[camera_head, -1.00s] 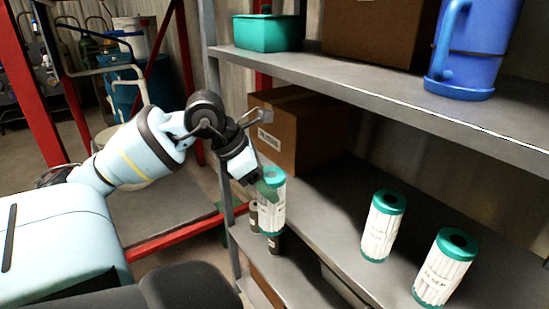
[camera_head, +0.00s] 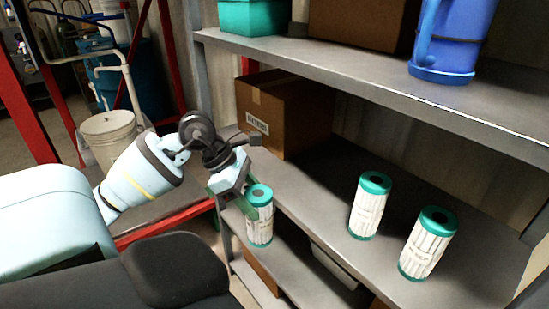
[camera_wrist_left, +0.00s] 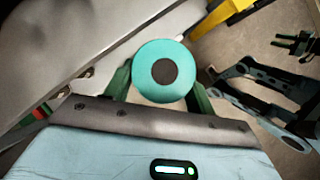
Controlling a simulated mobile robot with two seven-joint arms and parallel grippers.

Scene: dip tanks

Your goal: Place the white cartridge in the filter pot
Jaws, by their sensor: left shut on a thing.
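A white pleated cartridge with green end caps (camera_head: 260,222) is in my left gripper (camera_head: 247,203), upright, at the front edge of the middle shelf. In the left wrist view its green top cap with a dark centre (camera_wrist_left: 163,72) sits between the two green fingers. My left gripper is shut on it near the top. Two similar white cartridges (camera_head: 368,208) (camera_head: 429,246) stand upright on the shelf to the right. I cannot make out a filter pot for certain; a blue vessel with a handle (camera_head: 447,35) stands on the upper shelf.
A cardboard box (camera_head: 285,110) stands at the back left of the middle shelf (camera_head: 310,190). A green bin (camera_head: 253,16) and another box (camera_head: 362,25) are on the upper shelf (camera_head: 330,70). A red frame and a white bucket (camera_head: 110,135) are at the left.

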